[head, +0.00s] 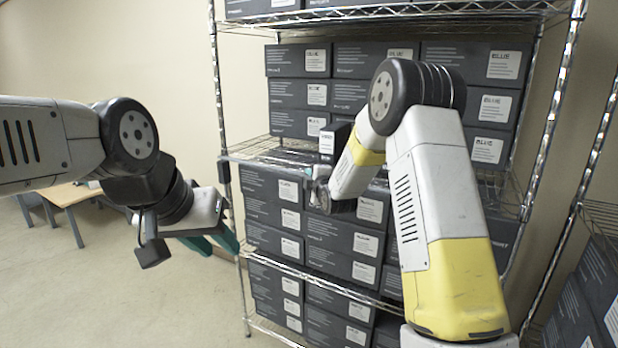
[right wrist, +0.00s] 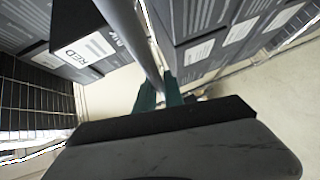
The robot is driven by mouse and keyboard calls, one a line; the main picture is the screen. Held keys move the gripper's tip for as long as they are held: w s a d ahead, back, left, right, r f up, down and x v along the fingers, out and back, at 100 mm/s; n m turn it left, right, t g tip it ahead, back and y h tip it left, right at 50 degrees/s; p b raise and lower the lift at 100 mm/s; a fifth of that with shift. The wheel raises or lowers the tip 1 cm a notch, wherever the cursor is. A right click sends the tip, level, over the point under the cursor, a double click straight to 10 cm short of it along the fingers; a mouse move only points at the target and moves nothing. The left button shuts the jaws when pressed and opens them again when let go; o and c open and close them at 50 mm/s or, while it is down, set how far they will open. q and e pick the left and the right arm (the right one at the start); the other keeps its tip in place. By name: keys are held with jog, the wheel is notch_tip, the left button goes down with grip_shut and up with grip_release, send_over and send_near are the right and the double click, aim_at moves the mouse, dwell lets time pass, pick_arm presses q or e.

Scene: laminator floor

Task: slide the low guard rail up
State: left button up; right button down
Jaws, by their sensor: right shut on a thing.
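The low guard rail is a grey bar (right wrist: 138,42) in the right wrist view, running from the top edge down to my right gripper. In the head view a rail (head: 262,163) crosses the front of the shelf unit at mid height, roughly level. My right gripper (right wrist: 160,95) is shut on the bar, with its teal fingers on either side of it. In the head view my right gripper (head: 308,180) is at the rail, partly hidden by my own wrist and arm. My left gripper (head: 212,243) is open and empty, left of the shelf unit's front post.
A wire shelf unit (head: 218,95) holds stacked dark boxes (head: 298,93) with white labels. Another rack (head: 590,140) stands at the right. A wooden table (head: 70,194) is at the back left. The floor at left is clear.

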notch_tip(320, 180, up, 9)
jog(key=shift+f, duration=0.15)
dwell(0.4)
jog(key=c, duration=1.5)
grip_release()
jog(key=shift+o, duration=0.2)
jog(key=f+v, duration=0.1)
jog(key=v, duration=0.6)
jog(key=shift+s+r, duration=0.4)
jog(key=shift+r, duration=0.1)
jog(key=shift+d+r, duration=0.1)
jog(key=shift+d, duration=0.05)
